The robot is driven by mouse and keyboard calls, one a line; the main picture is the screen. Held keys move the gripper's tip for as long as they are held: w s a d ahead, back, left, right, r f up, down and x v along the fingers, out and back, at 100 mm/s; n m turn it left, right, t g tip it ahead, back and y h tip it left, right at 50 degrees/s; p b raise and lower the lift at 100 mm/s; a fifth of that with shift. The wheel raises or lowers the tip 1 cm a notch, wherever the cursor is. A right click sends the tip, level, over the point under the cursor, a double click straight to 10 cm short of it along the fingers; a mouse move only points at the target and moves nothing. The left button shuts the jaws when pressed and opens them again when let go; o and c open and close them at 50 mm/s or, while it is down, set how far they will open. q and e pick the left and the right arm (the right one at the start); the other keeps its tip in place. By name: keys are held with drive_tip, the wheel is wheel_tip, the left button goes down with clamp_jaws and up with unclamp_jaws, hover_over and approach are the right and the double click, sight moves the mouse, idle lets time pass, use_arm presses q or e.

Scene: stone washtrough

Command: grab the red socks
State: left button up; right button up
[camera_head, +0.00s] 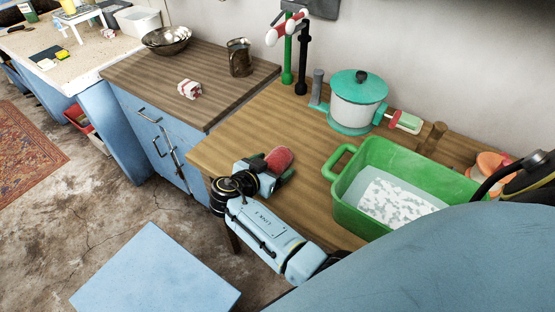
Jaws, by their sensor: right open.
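A rounded red bundle, seemingly the red socks (280,158), lies on the wooden table near its left end. My right gripper (273,167) is at the bundle, its dark fingers open on either side of its near part. The gripper hides the near end of the bundle, and I cannot tell whether the fingers touch it. My left gripper is not in view.
A green tub (345,205) with foamy water stands to the right. A white and teal pot (356,108) is behind it. A red-and-white bundle (189,89), a metal mug (239,58) and a bowl (167,40) sit on the left counter.

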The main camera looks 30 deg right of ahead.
drive_tip(key=c, duration=1.1)
drive_tip(key=shift+o, duration=0.2)
drive_tip(key=shift+r, duration=0.15)
